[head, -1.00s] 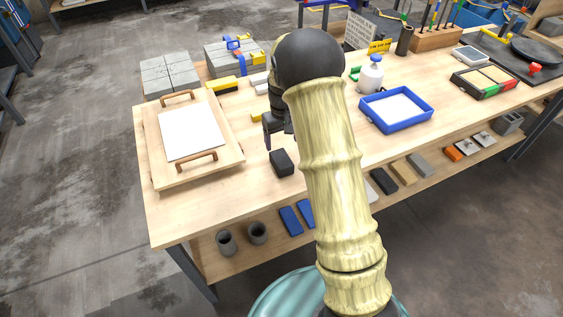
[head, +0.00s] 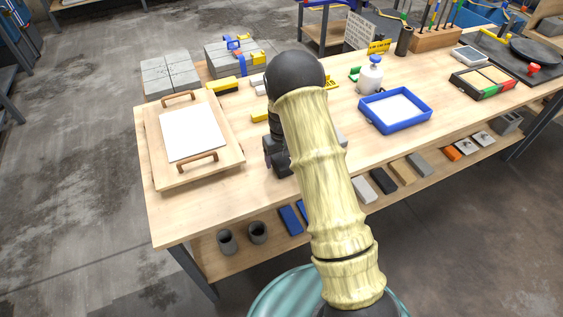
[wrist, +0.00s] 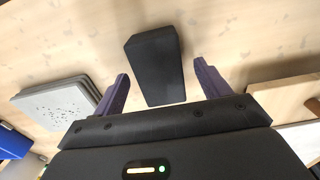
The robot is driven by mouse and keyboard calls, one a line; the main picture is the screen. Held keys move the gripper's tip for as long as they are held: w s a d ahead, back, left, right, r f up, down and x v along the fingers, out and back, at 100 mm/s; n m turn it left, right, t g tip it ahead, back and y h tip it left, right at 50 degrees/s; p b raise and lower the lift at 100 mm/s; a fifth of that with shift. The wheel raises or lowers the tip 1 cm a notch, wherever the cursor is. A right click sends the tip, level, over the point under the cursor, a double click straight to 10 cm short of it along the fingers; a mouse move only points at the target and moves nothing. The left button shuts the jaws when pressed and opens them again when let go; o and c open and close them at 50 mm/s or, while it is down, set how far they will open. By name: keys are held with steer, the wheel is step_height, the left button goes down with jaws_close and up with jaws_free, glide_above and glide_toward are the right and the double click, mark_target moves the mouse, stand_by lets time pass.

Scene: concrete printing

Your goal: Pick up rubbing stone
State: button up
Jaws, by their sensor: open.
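The rubbing stone, which I take to be the black rectangular block (wrist: 155,65), lies on the light wooden table in the wrist view. My gripper (wrist: 161,72) is open, with one purple finger on each side of the block's near part. Gaps show between the fingers and the block, and nothing is gripped. In the head view my gripper (head: 278,160) is low over the table, right of the wooden board. There my arm and gripper hide most or all of the block.
A wooden board with handles and a white sheet (head: 192,134) lies left of my gripper. A blue-rimmed tray (head: 396,111) and a white bottle (head: 370,76) stand to the right. A speckled grey slab (wrist: 58,101) is left in the wrist view. Table near the front left is clear.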

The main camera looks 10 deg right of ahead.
mark_target(281, 159)
step_height(281, 159, down, 2)
steer(key=shift+f, duration=0.1)
stand_by(0.4)
steer(key=c, duration=1.3)
steer(key=shift+c, duration=0.2)
step_height(281, 159, up, 10)
steer(key=shift+r+b, duration=0.1)
steer(key=shift+b, duration=0.5)
